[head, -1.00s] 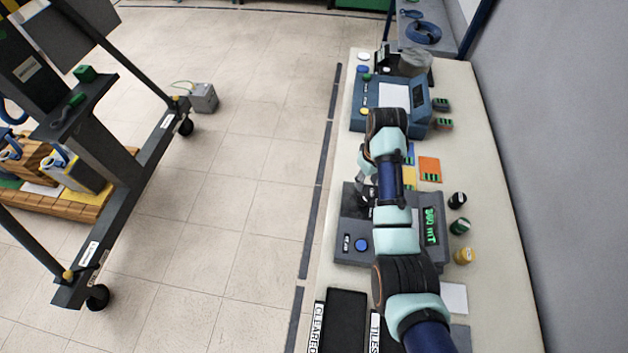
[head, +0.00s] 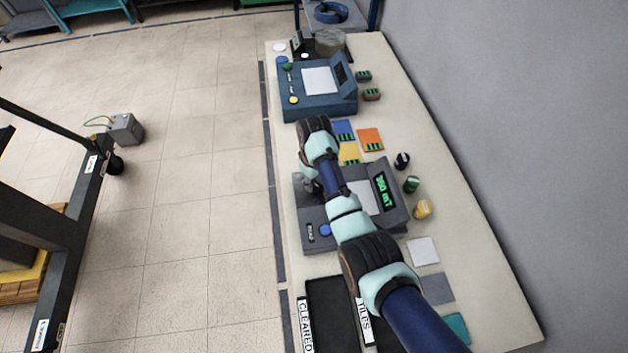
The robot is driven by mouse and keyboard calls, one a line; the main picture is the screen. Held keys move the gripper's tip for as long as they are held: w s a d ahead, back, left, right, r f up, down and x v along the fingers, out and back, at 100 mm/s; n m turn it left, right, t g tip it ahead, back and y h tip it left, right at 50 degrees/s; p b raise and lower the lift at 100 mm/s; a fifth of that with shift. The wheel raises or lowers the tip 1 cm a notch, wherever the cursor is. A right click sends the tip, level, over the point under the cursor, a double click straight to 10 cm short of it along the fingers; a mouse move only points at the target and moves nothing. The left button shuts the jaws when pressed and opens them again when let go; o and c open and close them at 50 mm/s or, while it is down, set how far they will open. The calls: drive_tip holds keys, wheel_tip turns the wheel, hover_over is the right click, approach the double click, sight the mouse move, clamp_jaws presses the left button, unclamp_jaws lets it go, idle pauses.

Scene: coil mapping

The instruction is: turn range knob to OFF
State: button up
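A grey meter (head: 319,244) stands on the bench, with a green lit display (head: 383,189) that reads in mT. A blue button (head: 325,230) and a small labelled part (head: 310,232) show on its near left side. My arm crosses over the meter. My gripper (head: 310,186) hangs down at the meter's far left part. It is small, dark and partly behind my wrist, so I cannot see its fingertips clearly. I cannot make out the range knob or its setting. I cannot tell whether my gripper touches anything.
A blue instrument (head: 319,104) stands farther back. Blue, orange (head: 370,139) and yellow cards lie between the two devices. Black, green and yellow small cylinders (head: 422,209) stand right of the meter. Black trays (head: 331,300) and flat tiles (head: 423,250) lie nearer. A wall borders the right.

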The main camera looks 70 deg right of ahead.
clamp_jaws()
drive_tip(key=shift+r+n+p, duration=0.1)
drive_tip(key=shift+n+p, duration=0.65)
drive_tip(key=shift+n, duration=0.05)
drive_tip(key=shift+n+p, duration=0.75)
drive_tip(key=shift+n, duration=0.35)
drive_tip(key=shift+n+p, duration=1.05)
drive_tip(key=shift+n, duration=1.35)
drive_tip(key=shift+n+p, duration=0.7)
drive_tip(key=shift+n, duration=3.7)
drive_tip(key=shift+n+p, duration=0.4)
drive_tip(key=shift+n, duration=1)
